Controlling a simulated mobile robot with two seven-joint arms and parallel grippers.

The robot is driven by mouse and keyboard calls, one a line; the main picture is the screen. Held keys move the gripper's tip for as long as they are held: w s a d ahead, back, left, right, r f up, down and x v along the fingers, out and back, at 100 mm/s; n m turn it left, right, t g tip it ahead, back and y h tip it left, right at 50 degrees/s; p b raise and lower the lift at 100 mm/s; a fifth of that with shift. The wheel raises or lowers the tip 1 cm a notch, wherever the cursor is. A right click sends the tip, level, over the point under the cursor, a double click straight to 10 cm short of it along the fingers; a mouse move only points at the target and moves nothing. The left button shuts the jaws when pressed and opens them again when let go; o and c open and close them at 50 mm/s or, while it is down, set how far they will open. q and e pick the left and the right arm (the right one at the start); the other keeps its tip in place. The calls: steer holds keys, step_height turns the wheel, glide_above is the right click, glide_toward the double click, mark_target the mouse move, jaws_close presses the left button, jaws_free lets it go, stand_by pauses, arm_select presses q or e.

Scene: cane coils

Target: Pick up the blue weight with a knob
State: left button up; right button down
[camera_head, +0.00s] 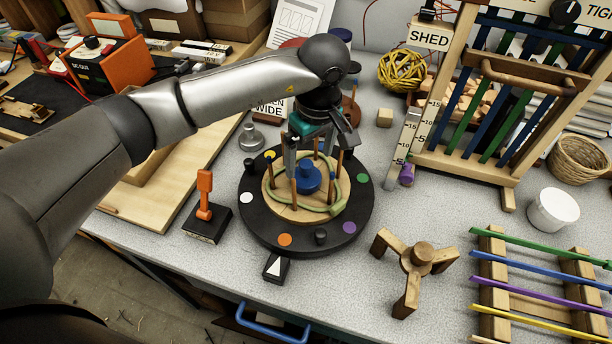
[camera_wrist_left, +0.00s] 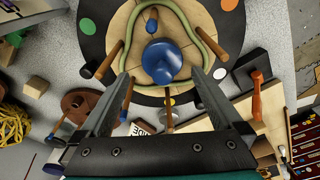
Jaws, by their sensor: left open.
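The blue weight with a knob (camera_head: 308,179) sits at the middle of the wooden disc on a round black turntable (camera_head: 262,225). Wooden pegs stand around it, and a pale green coil (camera_head: 300,213) loops around it. My left gripper (camera_head: 318,160) is above the disc, pointing down, open and empty. In the left wrist view the weight (camera_wrist_left: 161,62) appears between and just beyond the two fingertips (camera_wrist_left: 159,76). I cannot tell the exact height gap. Nearby pegs stand close to the fingers. My right gripper is not in view.
A grey metal weight (camera_head: 251,138) stands left behind the turntable. An orange lever on a black base (camera_head: 205,208) is at its left, a wooden tripod (camera_head: 415,262) at front right. A wooden frame with coloured slats (camera_head: 490,110) stands back right. Some bench is clear right of the turntable.

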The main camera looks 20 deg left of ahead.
mark_target(307, 163)
arm_select(q)
steer(key=f, duration=0.3)
steer(key=a+f, duration=0.1)
steer(key=f, duration=0.1)
steer(key=shift+w, duration=0.1)
jaws_close()
stand_by(0.7)
